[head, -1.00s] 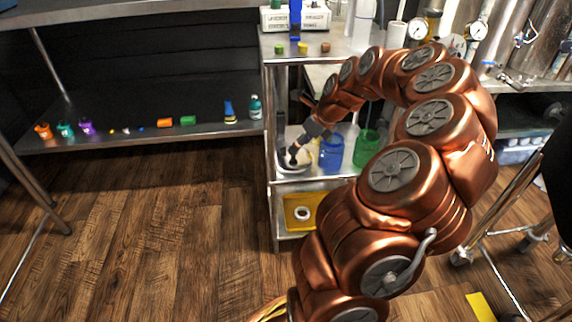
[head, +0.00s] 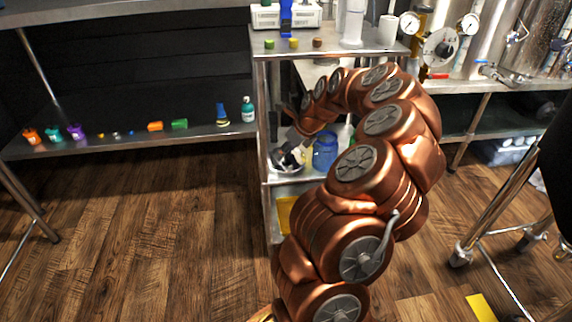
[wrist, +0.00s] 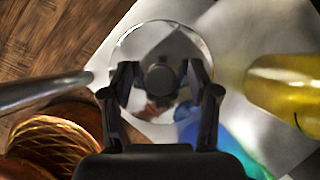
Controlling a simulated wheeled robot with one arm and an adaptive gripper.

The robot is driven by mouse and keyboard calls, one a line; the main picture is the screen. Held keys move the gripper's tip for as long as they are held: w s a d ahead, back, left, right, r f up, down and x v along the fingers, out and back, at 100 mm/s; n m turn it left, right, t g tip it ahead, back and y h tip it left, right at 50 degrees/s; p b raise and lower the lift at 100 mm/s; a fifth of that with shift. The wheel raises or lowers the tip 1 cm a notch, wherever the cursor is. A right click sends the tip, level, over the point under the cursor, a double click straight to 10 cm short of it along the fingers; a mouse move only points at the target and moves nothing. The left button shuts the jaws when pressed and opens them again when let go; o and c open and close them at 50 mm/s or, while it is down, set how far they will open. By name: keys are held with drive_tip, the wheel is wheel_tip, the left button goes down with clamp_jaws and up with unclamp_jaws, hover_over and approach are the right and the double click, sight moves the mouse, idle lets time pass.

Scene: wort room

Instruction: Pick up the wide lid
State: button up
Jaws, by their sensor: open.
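The wide lid (wrist: 140,45) is a round, shiny, mirror-like disc with a dark round knob (wrist: 160,78) at its middle, seen in the wrist view. My gripper (wrist: 162,80) is open, with one finger on each side of the knob. I cannot tell whether either finger touches it. In the head view my gripper (head: 290,157) is small and reaches into the middle shelf of the metal cart, where the lid is hard to make out.
A blue jar (head: 325,152) stands just right of my gripper on the shelf (head: 312,173). A yellow object (wrist: 285,85) is close on the right in the wrist view. A metal post (wrist: 40,92) is close on the left. The cart's top shelf (head: 335,47) lies above my arm.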

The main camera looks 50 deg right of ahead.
drive_tip(key=shift+w+f, duration=0.15)
drive_tip(key=shift+c, duration=0.3)
clamp_jaws()
